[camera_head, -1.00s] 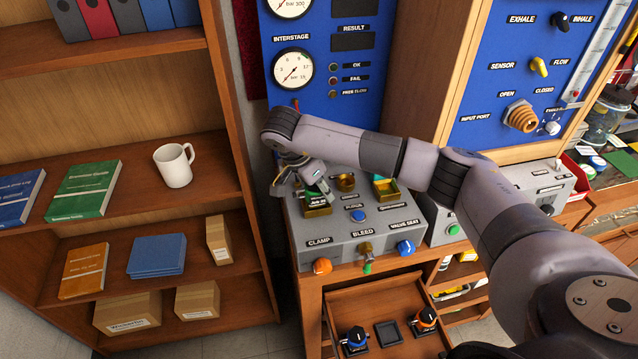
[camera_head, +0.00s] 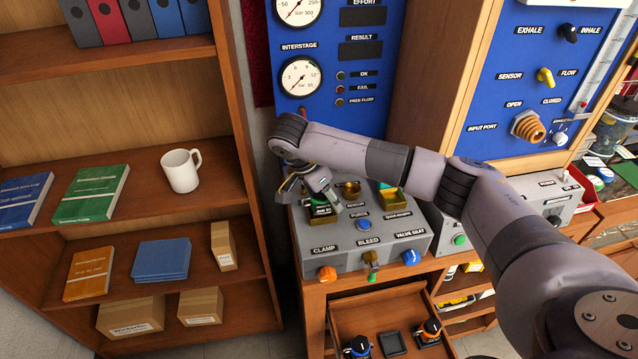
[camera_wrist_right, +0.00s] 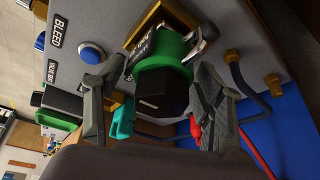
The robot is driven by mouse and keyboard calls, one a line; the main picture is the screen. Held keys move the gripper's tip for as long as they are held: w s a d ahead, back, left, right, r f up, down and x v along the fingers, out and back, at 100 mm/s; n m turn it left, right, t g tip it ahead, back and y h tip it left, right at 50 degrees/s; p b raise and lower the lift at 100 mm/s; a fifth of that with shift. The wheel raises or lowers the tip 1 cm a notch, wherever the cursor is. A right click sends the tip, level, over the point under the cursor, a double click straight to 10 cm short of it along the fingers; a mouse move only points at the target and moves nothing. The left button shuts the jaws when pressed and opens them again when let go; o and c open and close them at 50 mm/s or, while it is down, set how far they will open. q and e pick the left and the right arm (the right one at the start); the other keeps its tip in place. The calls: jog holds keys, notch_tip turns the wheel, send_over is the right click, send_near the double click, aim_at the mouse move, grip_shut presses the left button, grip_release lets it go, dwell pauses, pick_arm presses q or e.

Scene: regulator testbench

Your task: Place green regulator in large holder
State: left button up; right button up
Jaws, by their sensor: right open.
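The green regulator (camera_wrist_right: 160,82) has a green collar and a dark knob. In the right wrist view its base is in or against a square brass-coloured holder (camera_wrist_right: 148,22) on the testbench; how fully it is seated cannot be told. In the head view the holder (camera_head: 322,219) is at the left of the bench top, partly hidden by my gripper. My right gripper (camera_wrist_right: 160,78) is open, with one finger on each side of the regulator; it also shows in the head view (camera_head: 313,194). My left gripper is not in view.
The grey testbench (camera_head: 345,260) carries knobs, a blue button (camera_head: 363,225) and other brass holders (camera_head: 392,197) to the right. An open drawer (camera_head: 375,318) below holds two regulators. A shelf with a white mug (camera_head: 180,171) stands at left.

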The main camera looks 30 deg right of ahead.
jog(key=b+v, duration=0.3)
jog(key=v, duration=0.4)
jog(key=shift+w+a, duration=0.1)
jog(key=shift+v, duration=2.45)
jog(key=shift+f, duration=0.1)
